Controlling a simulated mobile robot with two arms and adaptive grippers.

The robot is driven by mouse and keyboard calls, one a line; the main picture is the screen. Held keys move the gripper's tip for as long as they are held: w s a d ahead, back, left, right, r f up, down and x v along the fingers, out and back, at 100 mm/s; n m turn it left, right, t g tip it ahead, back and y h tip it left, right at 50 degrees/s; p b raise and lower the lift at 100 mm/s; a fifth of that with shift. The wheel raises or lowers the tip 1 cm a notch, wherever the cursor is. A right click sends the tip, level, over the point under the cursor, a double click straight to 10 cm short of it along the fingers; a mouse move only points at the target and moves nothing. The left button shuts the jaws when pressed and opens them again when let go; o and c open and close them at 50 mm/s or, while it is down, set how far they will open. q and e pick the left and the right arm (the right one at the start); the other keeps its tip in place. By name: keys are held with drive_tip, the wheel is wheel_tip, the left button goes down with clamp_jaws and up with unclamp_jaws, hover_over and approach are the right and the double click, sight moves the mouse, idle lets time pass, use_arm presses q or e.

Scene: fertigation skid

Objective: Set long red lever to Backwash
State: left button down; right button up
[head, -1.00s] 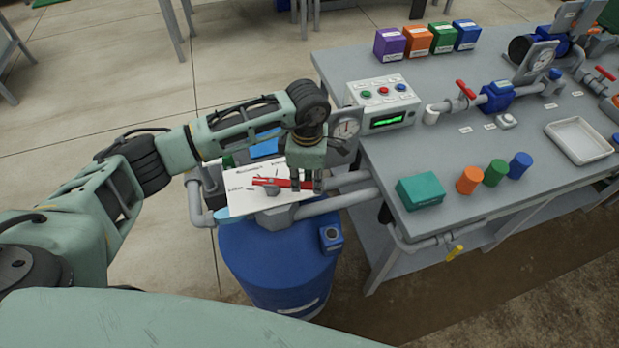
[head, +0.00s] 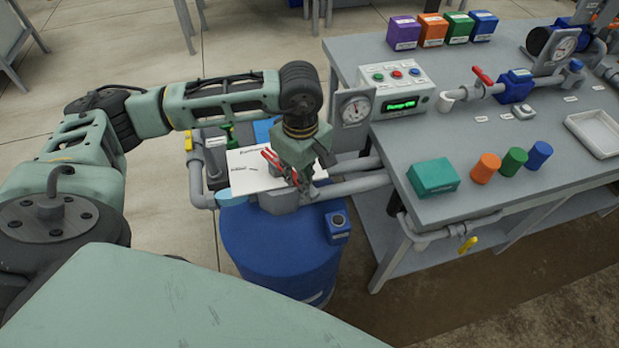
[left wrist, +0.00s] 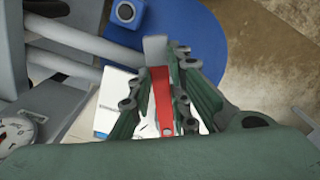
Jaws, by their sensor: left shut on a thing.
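The long red lever (head: 271,157) sits on the valve over the blue drum, beside a white label plate (head: 245,176). In the head view it lies slanted, from upper left to lower right, partly hidden by my gripper. My left gripper (head: 300,183) reaches down onto it from above and is shut on it. The left wrist view shows the red lever (left wrist: 162,95) between the two fingers (left wrist: 158,72). The words on the plate are too small to read surely, and part of the plate is covered. My right gripper is not in view.
The blue drum (head: 275,250) stands below the valve. Grey pipes (head: 350,185) run right to the grey bench (head: 440,150). On the bench are a gauge (head: 354,110), a control box (head: 392,85) showing "Pump Off", a teal box (head: 432,177) and coloured cylinders.

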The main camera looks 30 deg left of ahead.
use_arm(q)
drive_tip(key=shift+s+a+m+b, duration=0.15)
drive_tip(key=shift+s+m+b, duration=0.2)
drive_tip(key=shift+m+b, duration=0.15)
drive_tip(key=shift+s, duration=0.1)
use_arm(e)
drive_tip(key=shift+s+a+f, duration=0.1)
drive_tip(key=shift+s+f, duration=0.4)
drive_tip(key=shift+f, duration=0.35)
use_arm(q)
drive_tip(key=c, duration=1.6)
unclamp_jaws()
drive_tip(key=shift+c, duration=0.2)
drive_tip(key=shift+r, duration=0.1)
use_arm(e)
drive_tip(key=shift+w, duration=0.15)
use_arm(q)
drive_tip(key=shift+r, duration=0.3)
wheel_tip(320, 180, up, 11)
